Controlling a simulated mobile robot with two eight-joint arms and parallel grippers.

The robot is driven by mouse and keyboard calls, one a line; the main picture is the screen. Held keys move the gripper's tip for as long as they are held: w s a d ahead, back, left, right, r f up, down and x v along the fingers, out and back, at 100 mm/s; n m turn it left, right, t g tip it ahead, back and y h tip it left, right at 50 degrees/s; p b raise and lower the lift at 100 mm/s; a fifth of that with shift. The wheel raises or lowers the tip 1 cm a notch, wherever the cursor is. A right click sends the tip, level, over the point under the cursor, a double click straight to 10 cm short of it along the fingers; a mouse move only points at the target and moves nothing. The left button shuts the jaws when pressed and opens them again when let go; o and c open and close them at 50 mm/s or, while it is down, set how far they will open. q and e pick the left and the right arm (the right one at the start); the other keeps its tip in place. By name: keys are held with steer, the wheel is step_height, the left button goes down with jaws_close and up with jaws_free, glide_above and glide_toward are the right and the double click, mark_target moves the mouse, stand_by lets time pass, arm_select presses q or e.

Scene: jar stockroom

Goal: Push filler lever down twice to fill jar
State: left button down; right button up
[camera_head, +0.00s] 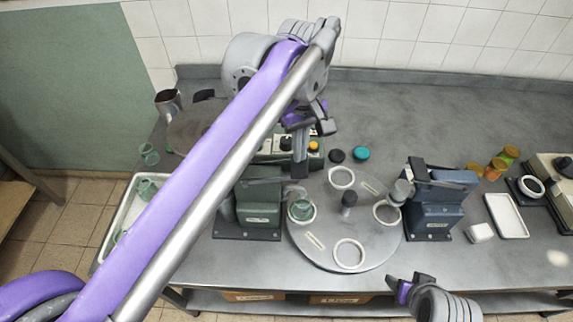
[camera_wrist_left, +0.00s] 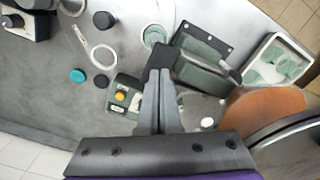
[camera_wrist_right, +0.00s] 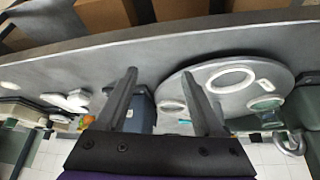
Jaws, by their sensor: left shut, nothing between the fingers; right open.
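The green filler machine (camera_head: 258,208) stands left of the round turntable (camera_head: 325,247), its dark lever arm (camera_head: 262,180) along its top. A greenish glass jar (camera_head: 301,210) stands in a white ring at the turntable's left; its contents are unclear. My left gripper (camera_head: 299,172) is shut and empty, fingers down, above the filler's front end. In the left wrist view its fingertips (camera_wrist_left: 161,72) overlap the dark part beside the filler (camera_wrist_left: 205,67); contact cannot be told. The jar (camera_wrist_left: 153,37) shows just beyond. My right gripper (camera_head: 405,288) is open and empty near the front edge.
A blue machine (camera_head: 435,205) stands right of the turntable. A control box with a yellow button (camera_head: 313,146) is behind the filler. Black (camera_head: 337,156) and teal (camera_head: 361,153) lids lie behind the turntable. A white tray (camera_head: 507,216) lies right; jars sit in a left tray (camera_head: 107,236).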

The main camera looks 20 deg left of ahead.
mark_target(301, 164)
arm_select(q)
steer(key=shift+f, duration=0.15)
arm_select(e)
steer(key=shift+f, duration=0.1)
